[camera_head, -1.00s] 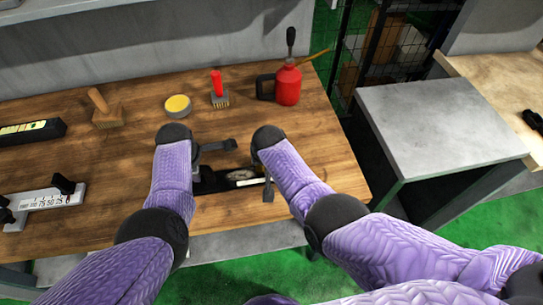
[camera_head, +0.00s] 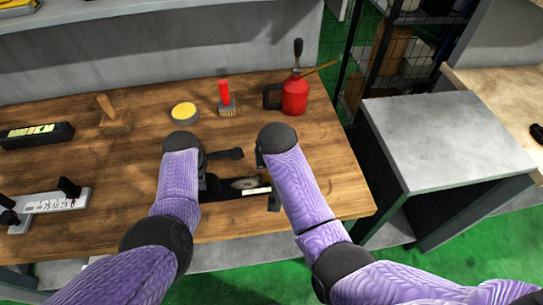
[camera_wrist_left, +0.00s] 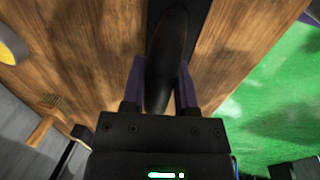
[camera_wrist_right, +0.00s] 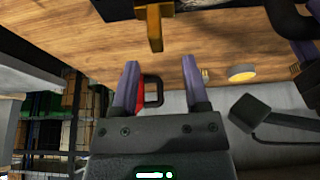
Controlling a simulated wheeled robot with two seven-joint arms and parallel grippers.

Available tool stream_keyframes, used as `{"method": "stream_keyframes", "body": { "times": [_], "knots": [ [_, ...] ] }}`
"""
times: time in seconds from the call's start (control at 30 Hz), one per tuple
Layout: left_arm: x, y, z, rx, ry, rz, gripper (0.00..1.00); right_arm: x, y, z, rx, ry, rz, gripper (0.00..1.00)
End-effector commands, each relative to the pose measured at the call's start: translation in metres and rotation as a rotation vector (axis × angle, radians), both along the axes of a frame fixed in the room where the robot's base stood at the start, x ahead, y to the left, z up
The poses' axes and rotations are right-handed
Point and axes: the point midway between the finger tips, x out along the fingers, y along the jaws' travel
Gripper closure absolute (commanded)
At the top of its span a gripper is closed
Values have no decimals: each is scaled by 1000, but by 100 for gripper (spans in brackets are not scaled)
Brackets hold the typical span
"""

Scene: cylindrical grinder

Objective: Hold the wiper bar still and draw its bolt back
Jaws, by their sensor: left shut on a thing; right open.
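The wiper bar (camera_head: 232,191) is a dark bar near the table's front edge in the head view, partly hidden by my arms. In the left wrist view its black rounded body (camera_wrist_left: 166,50) lies between the fingers of my left gripper (camera_wrist_left: 160,75), which is shut on it. My right gripper (camera_wrist_right: 160,68) is open and empty. In the right wrist view a brass-coloured piece (camera_wrist_right: 154,28), seemingly the bolt, sticks out from the dark bar just beyond and between the right fingertips, apart from them. In the head view both gripper fingertips are mostly hidden.
A red oil can (camera_head: 294,95), a red-handled brush (camera_head: 226,100), a yellow-topped tin (camera_head: 184,112) and a wooden brush (camera_head: 115,117) stand behind. A black case (camera_head: 36,135) and a measuring fixture (camera_head: 50,203) lie left. A grey stand (camera_head: 450,135) is at right.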

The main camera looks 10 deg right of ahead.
Motion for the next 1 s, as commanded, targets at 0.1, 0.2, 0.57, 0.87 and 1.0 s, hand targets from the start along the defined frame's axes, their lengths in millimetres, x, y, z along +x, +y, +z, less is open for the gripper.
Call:
{"method": "stream_keyframes", "body": {
  "times": [0.1,0.2,0.57,0.87,1.0],
  "knots": [
    [0,0,0,1,1,0,100,-10,1,24,3,-4,0,41],
    [0,0,0,2,1,-1,100,-15,1,39,3,-4,0,41],
    [0,1,0,3,0,0,100,-19,1,48,3,-2,1,41],
    [0,1,0,2,0,-1,21,-19,1,47,2,-2,0,41],
    [0,1,0,2,0,-1,21,-19,1,47,2,-2,0,41]
  ]
}}
